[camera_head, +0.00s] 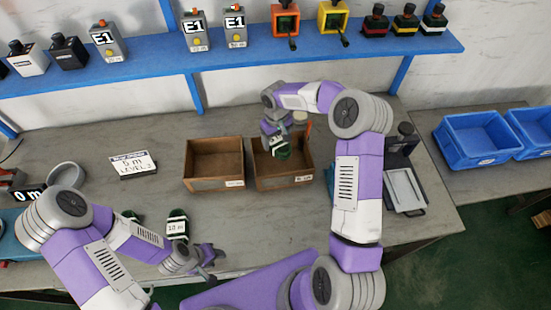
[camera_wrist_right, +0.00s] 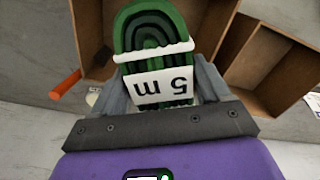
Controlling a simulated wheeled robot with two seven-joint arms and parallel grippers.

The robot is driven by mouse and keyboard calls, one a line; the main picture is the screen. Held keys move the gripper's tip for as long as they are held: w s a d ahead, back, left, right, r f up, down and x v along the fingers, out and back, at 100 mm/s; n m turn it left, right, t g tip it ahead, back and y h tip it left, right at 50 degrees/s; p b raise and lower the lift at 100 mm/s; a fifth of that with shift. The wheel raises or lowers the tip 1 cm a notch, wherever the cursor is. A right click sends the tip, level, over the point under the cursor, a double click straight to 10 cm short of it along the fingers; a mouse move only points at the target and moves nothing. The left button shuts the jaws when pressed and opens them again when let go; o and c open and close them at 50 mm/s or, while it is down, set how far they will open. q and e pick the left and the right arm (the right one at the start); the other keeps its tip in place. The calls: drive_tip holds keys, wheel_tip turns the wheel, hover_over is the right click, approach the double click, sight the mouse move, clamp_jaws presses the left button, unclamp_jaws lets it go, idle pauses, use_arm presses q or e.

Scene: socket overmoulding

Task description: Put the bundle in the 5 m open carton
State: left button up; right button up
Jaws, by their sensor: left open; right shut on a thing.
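The green bundle (camera_head: 283,153) has white bands and a label reading 5 m in the right wrist view (camera_wrist_right: 160,86). My right gripper (camera_head: 279,143) is shut on it and holds it over the right-hand open brown carton (camera_head: 265,183). A second open brown carton (camera_head: 200,184) stands just left of it; both look empty where visible. Their small front labels are too small to read surely. The bundle hides part of the carton below it. My left gripper (camera_head: 212,258) is open and empty, low over the table's front.
Another green bundle (camera_head: 177,226), labelled 10 m, lies near my left gripper. A machine with a pale plate (camera_head: 405,190) stands right of the cartons; blue bins (camera_head: 475,138) are further right.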

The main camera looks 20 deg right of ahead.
wheel_tip(320, 180, down, 16)
drive_tip(key=shift+s+f, duration=0.1)
use_arm(q)
drive_tip(key=shift+s, duration=0.1)
drive_tip(key=shift+f, duration=0.15)
use_arm(e)
drive_tip(key=o, duration=1.1)
use_arm(q)
drive_tip(key=shift+r, duration=0.2)
use_arm(e)
drive_tip(key=shift+r, duration=0.4)
use_arm(q)
drive_tip(key=shift+f, duration=0.1)
use_arm(e)
wheel_tip(320, 180, up, 12)
drive_tip(key=shift+f, duration=0.25)
